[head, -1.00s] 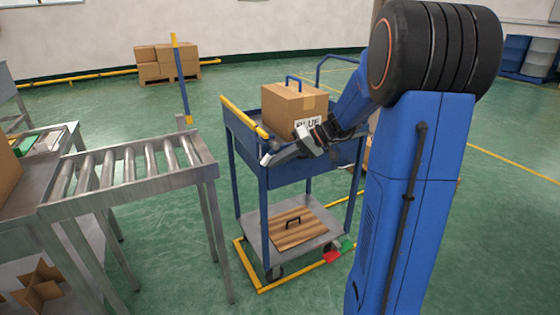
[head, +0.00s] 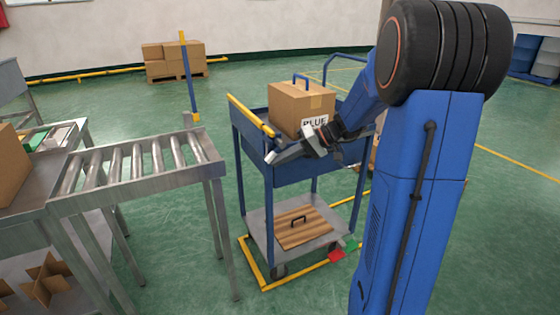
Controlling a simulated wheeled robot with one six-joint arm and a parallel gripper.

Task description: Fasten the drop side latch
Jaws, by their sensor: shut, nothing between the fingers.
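A blue cart (head: 262,208) stands right of the roller conveyor. Its left side has a yellow top bar (head: 250,114) and looks raised, level with the tray rim. The latch itself cannot be made out; the near left corner is partly hidden by my gripper. My gripper (head: 272,157) is shut and empty, at the cart's near left corner, just below the near end of the yellow bar. Whether its fingertips touch the cart cannot be told. A cardboard box (head: 288,104) marked BLUE sits in the cart's top tray.
The roller conveyor (head: 140,170) stands close on the left, with a blue and yellow post (head: 188,75) at its far end. A wooden panel with a handle (head: 302,232) lies on the cart's lower shelf. Yellow floor marks (head: 250,262) surround the cart. Boxes (head: 172,58) stand far back.

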